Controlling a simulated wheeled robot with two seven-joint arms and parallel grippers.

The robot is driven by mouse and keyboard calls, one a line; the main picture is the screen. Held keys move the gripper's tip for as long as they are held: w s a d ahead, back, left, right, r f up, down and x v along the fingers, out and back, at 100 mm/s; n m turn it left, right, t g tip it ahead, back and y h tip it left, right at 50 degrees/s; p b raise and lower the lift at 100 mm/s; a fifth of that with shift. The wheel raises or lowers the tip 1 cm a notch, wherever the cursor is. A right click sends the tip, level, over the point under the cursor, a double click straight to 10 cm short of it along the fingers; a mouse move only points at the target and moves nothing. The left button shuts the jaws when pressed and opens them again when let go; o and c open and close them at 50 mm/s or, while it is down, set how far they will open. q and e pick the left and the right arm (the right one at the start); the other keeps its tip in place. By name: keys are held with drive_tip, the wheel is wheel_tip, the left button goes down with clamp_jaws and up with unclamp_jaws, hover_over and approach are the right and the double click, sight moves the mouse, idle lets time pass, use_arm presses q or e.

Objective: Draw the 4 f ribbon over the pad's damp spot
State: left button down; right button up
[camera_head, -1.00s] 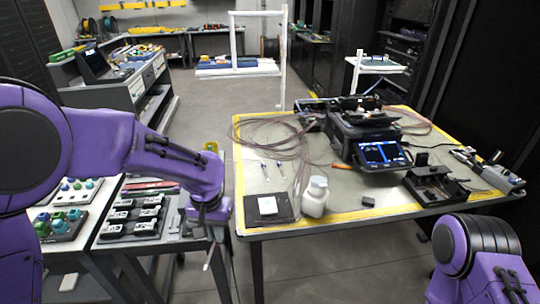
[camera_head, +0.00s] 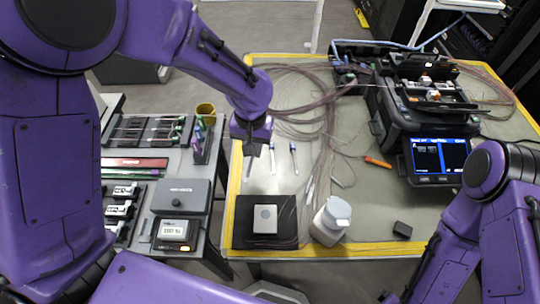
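A small white pad (camera_head: 265,226) with a round grey spot at its middle lies on a black mat (camera_head: 245,235) at the table's near left corner. Thin brown fibre ribbons (camera_head: 292,85) lie in loose loops on the left and back of the table. Some thin strands run down toward the mat's right side; I cannot tell which is the 4 f ribbon. My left gripper (camera_head: 249,165) points down above the table's left edge, beyond the pad and apart from it. Its fingers are small and dark, so their opening is unclear. My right arm shows at the right, but its gripper is out of view.
The fusion splicer (camera_head: 425,115) with a lit screen fills the back right. A side table (camera_head: 150,190) with tools and boxes stands at the left.

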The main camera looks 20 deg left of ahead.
use_arm(q)
drive_tip(key=s+d+n+p, duration=0.2)
drive_tip(key=s+d, duration=0.3)
drive_tip(key=s, duration=0.2)
drive_tip(key=f+b, duration=0.6)
drive_tip(key=b, duration=0.1)
drive_tip(key=shift+w+d+f, duration=0.1)
drive_tip(key=shift+w+f, duration=0.15)
drive_tip(key=shift+f, duration=0.05)
use_arm(e)
drive_tip(key=f, duration=0.3)
drive_tip(key=shift+s+f, duration=0.2)
use_arm(q)
drive_tip(key=shift+r, duration=0.1)
drive_tip(key=shift+f, duration=0.5)
use_arm(e)
drive_tip(key=shift+f, duration=0.1)
use_arm(q)
drive_tip(key=shift+w+p, duration=0.35)
drive_tip(key=shift+p, duration=0.15)
use_arm(e)
drive_tip(key=shift+r, duration=0.5)
drive_tip(key=shift+r, duration=0.15)
